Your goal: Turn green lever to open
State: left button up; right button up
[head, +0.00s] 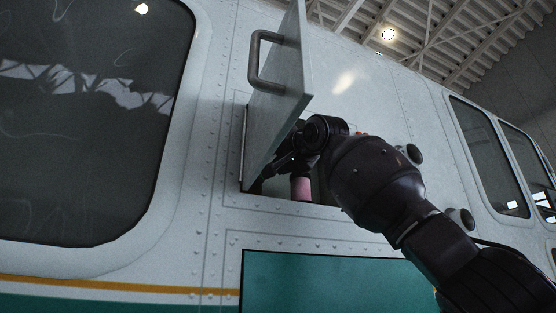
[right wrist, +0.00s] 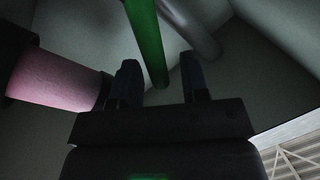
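The green lever (right wrist: 147,40) shows in the right wrist view as a green bar coming down from the top edge. Its lower end appears between the two fingers of my right gripper (right wrist: 159,66), with gaps on both sides. The fingers are apart and not closed on it; I cannot tell how deep the lever sits between them. In the head view my right gripper (head: 285,163) reaches into the open compartment, partly hidden by the hatch door (head: 285,90). The lever is hidden there. My left gripper is not in view.
A pink cylinder (right wrist: 62,80) with a dark end lies close beside the left finger; it also shows in the head view (head: 301,187). A grey pipe (right wrist: 188,28) runs behind the lever. The hatch door, with a grey handle (head: 257,60), stands open close to my wrist.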

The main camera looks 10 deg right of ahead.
jog(key=shift+s+d+f, duration=0.1)
jog(key=shift+s, duration=0.15)
jog(key=b+v, duration=0.4)
jog(key=v, duration=0.6)
jog(key=shift+s, duration=0.2)
jog(key=shift+d, duration=0.1)
